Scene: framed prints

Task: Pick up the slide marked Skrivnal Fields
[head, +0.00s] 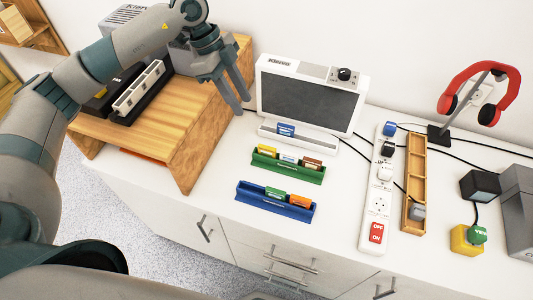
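Several small slides stand in two racks on the white counter; their labels are too small to read. The green rack (285,174) holds a yellow slide (267,151), a white and blue slide (288,160) and a brown slide (312,164). The blue rack (262,199) in front holds a green slide (275,194) and an orange slide (300,201). A blue slide (286,130) sits on the ledge of the white viewer (309,70). My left gripper (240,105) is open and empty, left of the viewer and above the wooden stand's right edge. My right gripper is not visible.
A wooden stand (200,125) with a grey machine stands at the left. Right of the racks are a power strip (380,205), a narrow wooden tray (413,170), red headphones (470,80) on a stand and a yellow button box (465,240). Cables cross the counter.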

